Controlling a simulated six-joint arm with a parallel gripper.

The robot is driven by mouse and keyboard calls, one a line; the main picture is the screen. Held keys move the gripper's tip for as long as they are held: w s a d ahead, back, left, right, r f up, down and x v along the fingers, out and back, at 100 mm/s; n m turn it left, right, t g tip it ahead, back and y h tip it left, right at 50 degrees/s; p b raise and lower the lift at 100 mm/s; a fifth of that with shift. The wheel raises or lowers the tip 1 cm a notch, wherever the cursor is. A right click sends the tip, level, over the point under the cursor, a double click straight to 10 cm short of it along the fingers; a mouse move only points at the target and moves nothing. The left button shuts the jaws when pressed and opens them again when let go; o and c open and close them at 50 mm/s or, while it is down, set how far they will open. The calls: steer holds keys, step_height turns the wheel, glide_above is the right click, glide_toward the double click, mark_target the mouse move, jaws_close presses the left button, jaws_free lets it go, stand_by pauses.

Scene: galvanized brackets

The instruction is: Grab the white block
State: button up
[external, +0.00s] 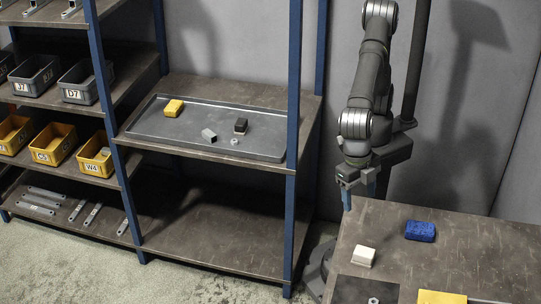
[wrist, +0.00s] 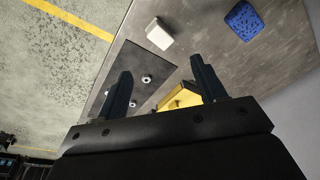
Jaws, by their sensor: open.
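The white block (external: 363,256) sits on the table near its left edge, beside a dark mat. It also shows in the wrist view (wrist: 159,33), near the top and beyond my fingertips. My gripper (external: 358,189) is at the table's far left corner in the external view, above and behind the block and apart from it. In the wrist view my gripper (wrist: 160,75) has its two dark fingers spread wide with nothing held between them.
A blue block (external: 420,231) lies right of the white block. A dark mat (external: 352,291) with small nuts and a yellow object (external: 440,297) are at the table's front. A shelf tray (external: 190,133) holds several small items. The table's right side is clear.

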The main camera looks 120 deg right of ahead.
steer(key=s+a+f+n+h, duration=0.1)
steer(key=a+f+n+h, duration=0.15)
steer(key=n, duration=0.35)
glide_toward(365, 251)
steer(key=shift+t+y, duration=0.4)
steer(key=shift+y, duration=0.05)
steer(key=f, duration=0.1)
steer(key=d+f, duration=0.1)
steer(key=f, duration=0.1)
steer(key=d+f, duration=0.1)
steer(key=f, duration=0.1)
steer(key=shift+s+f, duration=0.1)
steer(key=shift+s, duration=0.15)
steer(key=shift+a+f, duration=0.2)
steer(key=shift+f, duration=0.8)
steer(key=shift+a+f, duration=0.25)
steer(key=shift+f, duration=0.75)
steer(key=shift+a+f, duration=0.2)
steer(key=shift+f, duration=0.75)
steer(key=c, duration=1.1)
